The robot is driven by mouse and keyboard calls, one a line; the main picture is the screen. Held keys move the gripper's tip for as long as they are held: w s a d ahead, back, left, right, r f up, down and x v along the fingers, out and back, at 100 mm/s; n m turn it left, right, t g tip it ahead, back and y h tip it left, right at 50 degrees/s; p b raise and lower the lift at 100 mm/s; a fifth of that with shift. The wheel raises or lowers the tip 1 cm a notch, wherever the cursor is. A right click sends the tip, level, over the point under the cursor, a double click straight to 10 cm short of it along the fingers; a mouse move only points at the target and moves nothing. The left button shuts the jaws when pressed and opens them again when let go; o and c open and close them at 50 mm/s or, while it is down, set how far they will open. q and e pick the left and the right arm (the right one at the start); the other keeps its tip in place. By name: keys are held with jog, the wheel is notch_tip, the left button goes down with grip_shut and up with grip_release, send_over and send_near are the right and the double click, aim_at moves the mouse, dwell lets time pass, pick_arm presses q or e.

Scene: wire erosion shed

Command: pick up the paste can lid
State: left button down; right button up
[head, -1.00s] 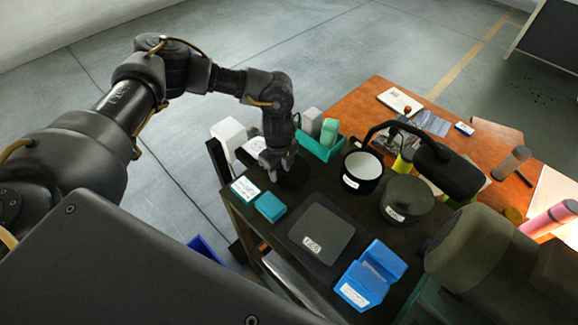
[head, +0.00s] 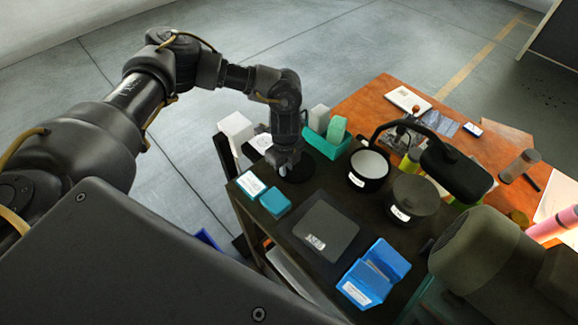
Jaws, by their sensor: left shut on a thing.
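The paste can lid is a dark round disc (head: 301,171) near the far left edge of the dark cart top in the head view. My left gripper (head: 284,168) reaches down from above and is shut on the lid's near left rim; its fingers cover part of it. I cannot tell whether the lid touches the surface. An open black can with a pale inside and a white label (head: 368,181) stands just right of the lid, apart from it. My right gripper is out of view.
Teal boxes (head: 275,203), a grey scale (head: 326,231), an open blue case (head: 371,277) and a dark round container (head: 414,200) crowd the cart top.

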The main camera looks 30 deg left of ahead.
pick_arm(q)
jog(key=shift+r, duration=0.3)
notch_tip(320, 180, up, 2)
jog(key=shift+w+r+b, duration=0.1)
jog(key=shift+b, duration=0.45)
jog(key=s+d+r+b, duration=0.5)
jog(key=s+r, duration=0.5)
jog(key=s, duration=0.2)
jog(key=shift+s+d, duration=0.35)
jog(key=shift+d, duration=0.35)
